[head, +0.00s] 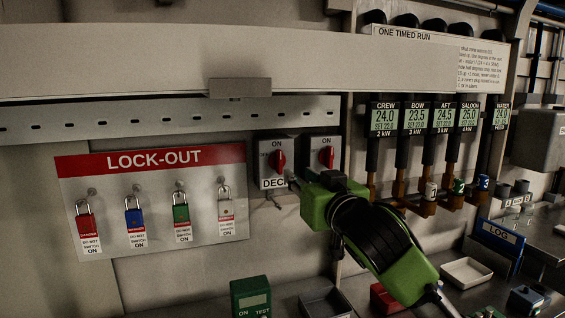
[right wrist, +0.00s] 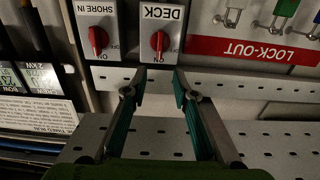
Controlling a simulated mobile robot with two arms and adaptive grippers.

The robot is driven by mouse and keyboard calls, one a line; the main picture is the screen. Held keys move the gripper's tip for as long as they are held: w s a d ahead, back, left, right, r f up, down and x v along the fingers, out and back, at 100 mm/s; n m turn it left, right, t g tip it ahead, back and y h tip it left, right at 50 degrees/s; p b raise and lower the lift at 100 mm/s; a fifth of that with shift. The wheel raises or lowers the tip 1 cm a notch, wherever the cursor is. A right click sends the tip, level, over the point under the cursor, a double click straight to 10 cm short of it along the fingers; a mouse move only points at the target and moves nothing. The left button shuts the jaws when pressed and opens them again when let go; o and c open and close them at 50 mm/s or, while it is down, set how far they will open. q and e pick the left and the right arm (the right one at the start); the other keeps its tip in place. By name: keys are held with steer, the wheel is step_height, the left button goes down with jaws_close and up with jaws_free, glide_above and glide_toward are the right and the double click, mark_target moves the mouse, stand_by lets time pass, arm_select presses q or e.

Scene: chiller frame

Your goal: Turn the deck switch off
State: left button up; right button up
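The deck switch (head: 276,160) is a red knob on a white plate lettered DECK, with ON above it; the knob stands roughly upright. In the right wrist view, which is upside down, the deck switch (right wrist: 159,41) lies beyond the fingertips. My right gripper (head: 291,183) is just below and right of the knob in the head view and partly hides the plate's lettering. In the right wrist view my right gripper (right wrist: 159,84) is open, with nothing between its fingers, apart from the knob. My left gripper is not in view.
A similar SHORE IN switch (head: 326,157) sits close to the right of the deck switch. A lock-out board (head: 150,215) with several hanging padlocks is at left. A perforated rail (head: 170,118) runs above. A green tester (head: 250,296) stands below.

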mark_target(281, 161)
steer(key=p+x, duration=0.3)
steer(key=x, duration=1)
steer(key=shift+f+p, duration=0.15)
steer(key=shift+p, duration=0.25)
jaws_close()
